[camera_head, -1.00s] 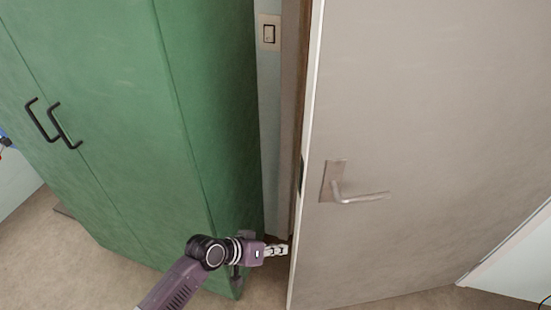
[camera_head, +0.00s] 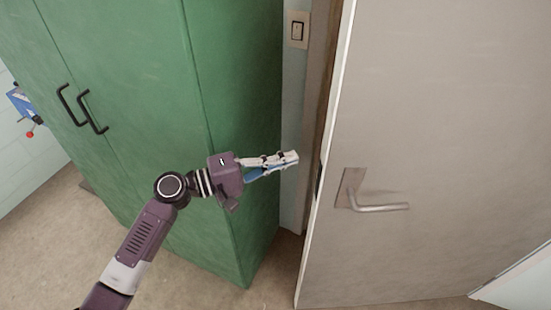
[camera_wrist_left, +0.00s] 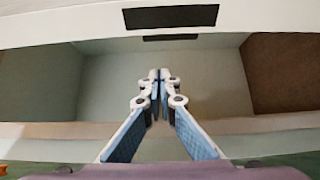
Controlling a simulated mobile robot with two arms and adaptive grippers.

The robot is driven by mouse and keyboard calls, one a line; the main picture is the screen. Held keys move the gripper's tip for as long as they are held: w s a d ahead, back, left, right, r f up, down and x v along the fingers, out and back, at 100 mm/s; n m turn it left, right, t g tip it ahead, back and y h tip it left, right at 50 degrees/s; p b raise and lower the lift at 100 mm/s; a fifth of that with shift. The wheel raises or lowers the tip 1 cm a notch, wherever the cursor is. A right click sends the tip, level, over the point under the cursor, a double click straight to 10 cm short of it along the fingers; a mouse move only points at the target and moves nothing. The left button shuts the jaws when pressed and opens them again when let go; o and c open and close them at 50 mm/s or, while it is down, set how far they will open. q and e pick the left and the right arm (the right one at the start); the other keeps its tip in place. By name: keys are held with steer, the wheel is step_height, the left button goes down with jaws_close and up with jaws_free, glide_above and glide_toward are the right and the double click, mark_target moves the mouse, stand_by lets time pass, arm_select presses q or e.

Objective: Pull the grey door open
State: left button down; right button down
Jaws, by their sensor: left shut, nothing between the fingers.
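The grey door (camera_head: 445,110) stands ajar at the right of the head view, with a gap between its left edge and the wooden frame (camera_head: 327,75). Its silver lever handle (camera_head: 380,206) is near that edge. My left gripper (camera_head: 296,157) is shut and empty, in front of the gap and left of the door edge, not visibly touching it. In the left wrist view the closed fingers (camera_wrist_left: 159,74) point at a pale edge band (camera_wrist_left: 90,24) with a dark latch plate (camera_wrist_left: 170,16). My right gripper is not in view.
A light switch (camera_head: 297,30) is on the narrow wall strip. Bare floor (camera_head: 180,285) shows in front.

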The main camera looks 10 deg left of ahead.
arm_select(q)
steer(key=d+p, duration=0.1)
steer(key=s+d+p, duration=0.1)
steer(key=d, duration=0.1)
steer(key=d+p, duration=0.1)
steer(key=d, duration=0.1)
steer(key=shift+s+d+p, duration=0.15)
steer(key=shift+s+p, duration=0.1)
steer(key=shift+p, duration=0.1)
